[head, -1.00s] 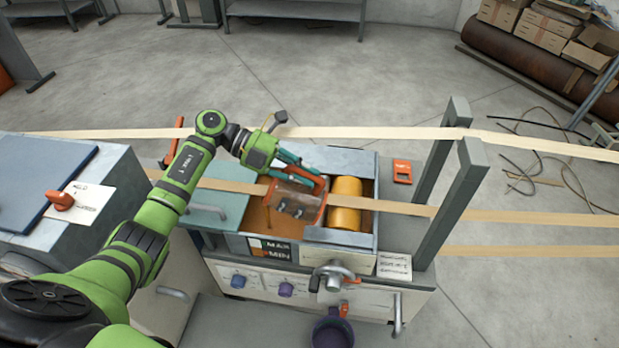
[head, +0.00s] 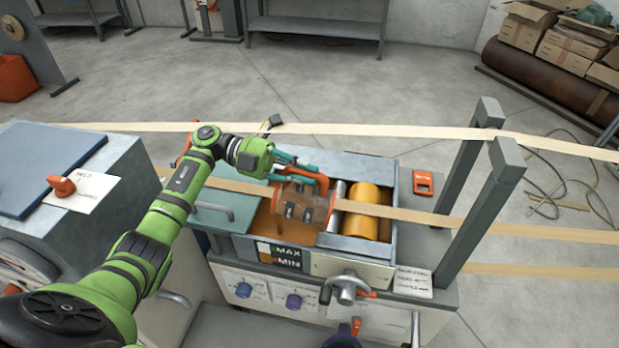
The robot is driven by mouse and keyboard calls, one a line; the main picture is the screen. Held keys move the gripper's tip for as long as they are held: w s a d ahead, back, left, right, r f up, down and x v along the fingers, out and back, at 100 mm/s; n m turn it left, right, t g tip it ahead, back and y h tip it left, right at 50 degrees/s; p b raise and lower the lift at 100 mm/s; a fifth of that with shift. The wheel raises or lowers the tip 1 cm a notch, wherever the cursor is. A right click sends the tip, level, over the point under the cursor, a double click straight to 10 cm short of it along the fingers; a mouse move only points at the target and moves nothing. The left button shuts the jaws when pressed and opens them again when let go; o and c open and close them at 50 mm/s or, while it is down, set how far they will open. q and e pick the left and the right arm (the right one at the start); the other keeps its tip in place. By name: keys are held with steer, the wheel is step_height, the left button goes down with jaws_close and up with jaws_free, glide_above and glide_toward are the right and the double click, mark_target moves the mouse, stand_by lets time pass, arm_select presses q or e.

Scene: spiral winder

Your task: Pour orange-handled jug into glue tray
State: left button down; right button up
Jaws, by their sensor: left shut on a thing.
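My left gripper (head: 302,172) is shut on the orange handle of a see-through jug (head: 301,207). The jug is held over the glue tray (head: 382,248), left of its yellow roller (head: 362,211). The jug looks tilted, with brownish content and dark marks on its side. Orange-brown glue (head: 268,226) shows in the tray beside and below the jug. I cannot tell whether anything is flowing out, as the jug hides the spot beneath it.
Paper strips (head: 420,217) run across the tray and between grey posts (head: 487,190). A MAX/MIN plate (head: 281,256) is on the tray's front. A hand crank (head: 347,288) and knobs sit below. A grey-blue cabinet (head: 50,165) stands at the left.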

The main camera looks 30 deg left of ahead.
mark_target(288, 169)
arm_select(q)
steer(key=shift+s+a+h+b, duration=0.2)
steer(key=shift+a+h+b, duration=0.65)
steer(key=shift+b, duration=0.4)
steer(key=shift+a+b, duration=0.25)
steer(key=shift+b, duration=0.1)
steer(key=shift+s+r, duration=0.1)
steer(key=shift+r, duration=0.05)
steer(key=shift+s+a+h+b, duration=0.1)
steer(key=shift+a+h+b, duration=0.45)
steer(key=shift+b, duration=0.3)
steer(key=shift+a+t+h+b, duration=0.3)
steer(key=shift+b, duration=0.2)
steer(key=shift+s+a+r, duration=0.15)
steer(key=shift+a+r, duration=0.05)
steer(key=shift+a, duration=0.1)
stand_by(1.4)
